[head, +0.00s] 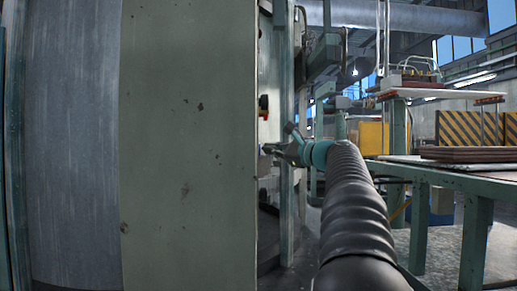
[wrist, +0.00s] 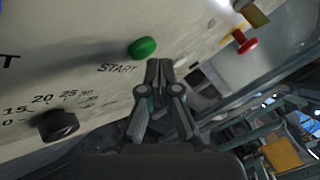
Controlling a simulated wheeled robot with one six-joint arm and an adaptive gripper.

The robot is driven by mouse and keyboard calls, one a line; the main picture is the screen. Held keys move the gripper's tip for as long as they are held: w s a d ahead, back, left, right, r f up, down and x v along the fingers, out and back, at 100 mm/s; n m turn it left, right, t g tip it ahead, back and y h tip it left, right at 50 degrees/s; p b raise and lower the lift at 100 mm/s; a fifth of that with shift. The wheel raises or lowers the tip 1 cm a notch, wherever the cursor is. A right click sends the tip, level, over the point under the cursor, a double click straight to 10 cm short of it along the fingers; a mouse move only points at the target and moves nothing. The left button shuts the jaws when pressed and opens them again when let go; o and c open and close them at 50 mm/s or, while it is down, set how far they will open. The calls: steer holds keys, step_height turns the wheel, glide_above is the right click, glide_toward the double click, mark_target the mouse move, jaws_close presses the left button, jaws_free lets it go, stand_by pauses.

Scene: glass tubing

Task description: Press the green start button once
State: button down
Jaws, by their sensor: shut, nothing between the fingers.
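The green start button (wrist: 142,48) is a round knob on a pale panel in the wrist view, beside the printed word START. My gripper (wrist: 157,68) is shut and empty, its fingertips just to the right of and slightly below the button in the picture. In the head view my gripper (head: 268,149) is at the edge of the machine's side, small and partly hidden. The green button cannot be made out there.
The panel (wrist: 75,40) also bears a black knob (wrist: 58,124) with a number scale and a red button (wrist: 245,42). In the head view a large grey-green cabinet (head: 190,140) fills the left. A green-framed table (head: 450,178) stands at the right.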

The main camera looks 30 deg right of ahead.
steer(key=shift+s+d, duration=0.1)
steer(key=shift+d, duration=0.05)
steer(key=s+d, duration=0.1)
steer(key=d+p, duration=0.1)
steer(key=s+d, duration=0.1)
steer(key=d, duration=0.1)
steer(key=shift+s+d+p, duration=0.1)
steer(key=shift+s+p, duration=0.2)
steer(key=shift+p, duration=0.05)
stand_by(0.4)
stand_by(0.6)
